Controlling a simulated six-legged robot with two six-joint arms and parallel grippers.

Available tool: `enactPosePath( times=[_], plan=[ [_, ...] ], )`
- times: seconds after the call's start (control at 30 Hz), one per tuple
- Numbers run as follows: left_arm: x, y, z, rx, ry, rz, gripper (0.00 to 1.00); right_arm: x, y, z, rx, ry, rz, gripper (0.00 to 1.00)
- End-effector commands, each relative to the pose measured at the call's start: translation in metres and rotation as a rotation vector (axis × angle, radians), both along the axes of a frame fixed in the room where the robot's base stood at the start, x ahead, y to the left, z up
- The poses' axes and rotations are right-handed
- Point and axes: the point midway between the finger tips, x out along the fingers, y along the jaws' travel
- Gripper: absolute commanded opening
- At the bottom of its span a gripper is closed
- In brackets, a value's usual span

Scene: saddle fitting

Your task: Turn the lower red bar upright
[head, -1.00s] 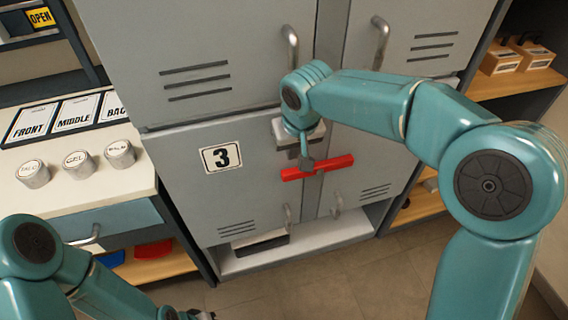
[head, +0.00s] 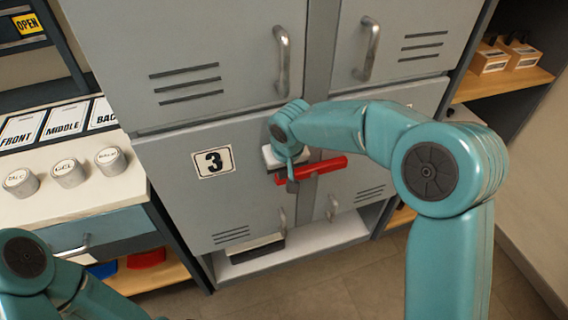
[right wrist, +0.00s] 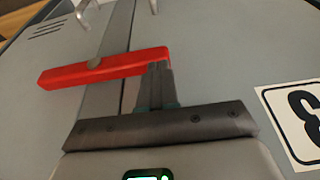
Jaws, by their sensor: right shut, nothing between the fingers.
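The red bar (head: 325,166) lies across the seam between the two lower locker doors, close to horizontal, its right end slightly higher in the head view. My right gripper (head: 292,186) is shut and empty at the bar's left end in the head view. In the wrist view its fingertips (right wrist: 158,66) overlap the bar's right end; I cannot tell whether they touch it. My left gripper is out of view; only its arm shows.
The left lower door (head: 180,190) bears a "3" sign (head: 213,162). Door handles (head: 283,62) stick out above the bar. A counter (head: 85,195) with several round canisters stands at left; a shelf (head: 500,85) with wooden boxes is at right.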

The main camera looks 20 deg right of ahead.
Motion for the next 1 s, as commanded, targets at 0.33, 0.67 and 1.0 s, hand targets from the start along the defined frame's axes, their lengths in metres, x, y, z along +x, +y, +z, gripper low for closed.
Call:
enactPosePath(
  times=[0.33, 0.67, 1.0],
  plan=[
    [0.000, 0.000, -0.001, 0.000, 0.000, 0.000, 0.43, 0.002, 0.000, -0.008, 0.000, -0.001, 0.000, 0.00],
    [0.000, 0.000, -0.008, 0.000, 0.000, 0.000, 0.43, 0.002, 0.002, -0.013, -0.029, -0.002, 0.002, 0.00],
    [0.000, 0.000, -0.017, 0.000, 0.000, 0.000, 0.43, 0.002, 0.004, -0.017, -0.086, -0.003, 0.002, 0.00]
  ],
)
